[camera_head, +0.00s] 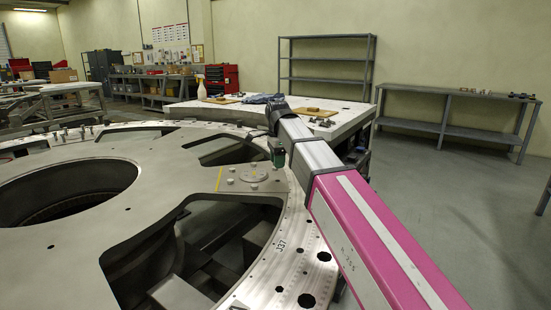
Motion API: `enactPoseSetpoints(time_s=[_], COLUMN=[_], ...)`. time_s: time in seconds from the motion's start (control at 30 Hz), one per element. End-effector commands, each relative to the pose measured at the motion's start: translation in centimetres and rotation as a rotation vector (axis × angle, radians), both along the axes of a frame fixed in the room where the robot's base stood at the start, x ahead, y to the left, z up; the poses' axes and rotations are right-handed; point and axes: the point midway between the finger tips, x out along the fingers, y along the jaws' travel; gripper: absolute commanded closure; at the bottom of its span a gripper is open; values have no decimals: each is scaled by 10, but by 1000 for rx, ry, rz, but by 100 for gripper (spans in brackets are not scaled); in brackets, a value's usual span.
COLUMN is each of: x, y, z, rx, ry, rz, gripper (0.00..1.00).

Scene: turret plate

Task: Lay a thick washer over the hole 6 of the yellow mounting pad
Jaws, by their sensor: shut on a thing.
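My gripper (278,160) is at the end of my pink and grey arm, low over the right side of the big grey turret plate (160,153). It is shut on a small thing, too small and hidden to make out. A round grey pad (254,174) with a small yellow mark lies on the plate just left of and below my gripper. Several small light round pieces lie around that pad. A yellow line (219,179) runs on the plate to their left. I cannot read any hole numbers, and I cannot tell a thick washer apart at this size.
The plate has a large round opening (60,192) and deep cut-outs (215,245) near the pad. Its drilled rim (284,262) is marked J37. A workbench (345,122) with boards, a cloth and a spray bottle stands behind. Open floor lies to the right.

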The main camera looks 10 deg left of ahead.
Motion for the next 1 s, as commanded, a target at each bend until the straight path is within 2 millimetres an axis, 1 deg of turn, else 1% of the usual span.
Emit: enactPoseSetpoints(time_s=[0.17, 0.7, 0.83, 1.0], x=[0, 0, 0, 0], y=[0, 0, 0, 0], z=[-10, -54, -59, -60], rx=[0, 0, 0, 0], ry=[1, 1, 0, -1], rz=[0, 0, 0, 0], gripper=[83, 83, 83, 83])
